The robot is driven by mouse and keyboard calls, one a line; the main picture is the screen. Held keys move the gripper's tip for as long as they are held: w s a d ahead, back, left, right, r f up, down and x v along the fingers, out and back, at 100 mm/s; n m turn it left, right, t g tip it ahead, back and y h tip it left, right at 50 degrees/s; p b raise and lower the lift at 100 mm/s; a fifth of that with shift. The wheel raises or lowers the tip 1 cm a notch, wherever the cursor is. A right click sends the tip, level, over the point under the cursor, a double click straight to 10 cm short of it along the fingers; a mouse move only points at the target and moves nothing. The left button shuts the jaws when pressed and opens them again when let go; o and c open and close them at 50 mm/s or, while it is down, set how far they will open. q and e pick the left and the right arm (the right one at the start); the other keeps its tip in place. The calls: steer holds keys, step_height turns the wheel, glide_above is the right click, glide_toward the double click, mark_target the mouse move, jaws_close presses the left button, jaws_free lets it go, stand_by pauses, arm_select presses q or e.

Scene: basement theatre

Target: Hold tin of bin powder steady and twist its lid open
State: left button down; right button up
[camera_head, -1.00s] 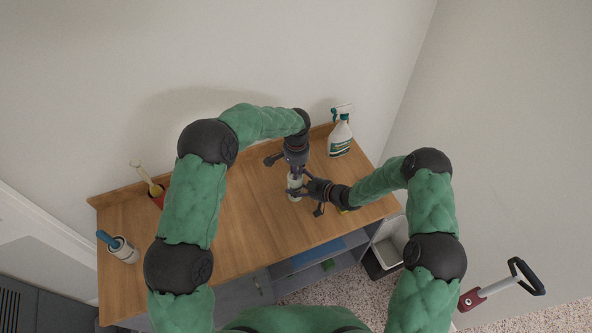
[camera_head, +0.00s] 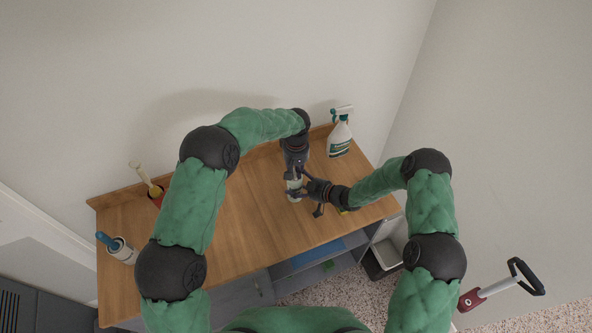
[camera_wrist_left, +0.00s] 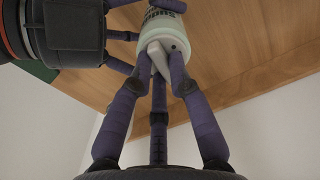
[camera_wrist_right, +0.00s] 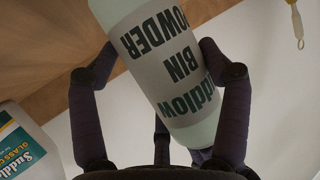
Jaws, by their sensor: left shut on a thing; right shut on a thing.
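The tin of bin powder (camera_head: 294,195) is pale green with a white label, and stands near the middle of the wooden worktop. In the right wrist view the tin (camera_wrist_right: 170,70) fills the middle, its dark lettering upside down. My right gripper (camera_head: 303,192) is shut around the tin's body from the right. My left gripper (camera_head: 295,175) comes down over the tin's top. In the left wrist view its fingers (camera_wrist_left: 157,75) are closed around the pale lid (camera_wrist_left: 160,50), which has a raised grey grip bar. The lid's seam with the tin is hard to make out.
A spray bottle (camera_head: 340,138) stands at the back right of the worktop (camera_head: 240,215). A red pot with a brush (camera_head: 156,192) and a white holder with a blue handle (camera_head: 123,250) stand on the left. A grey bin (camera_head: 385,253) is below right.

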arm_select(q)
steer(key=shift+n, duration=0.9)
steer(key=c, duration=1.1)
jaws_free()
steer(key=shift+c, duration=0.2)
step_height(320, 180, up, 12)
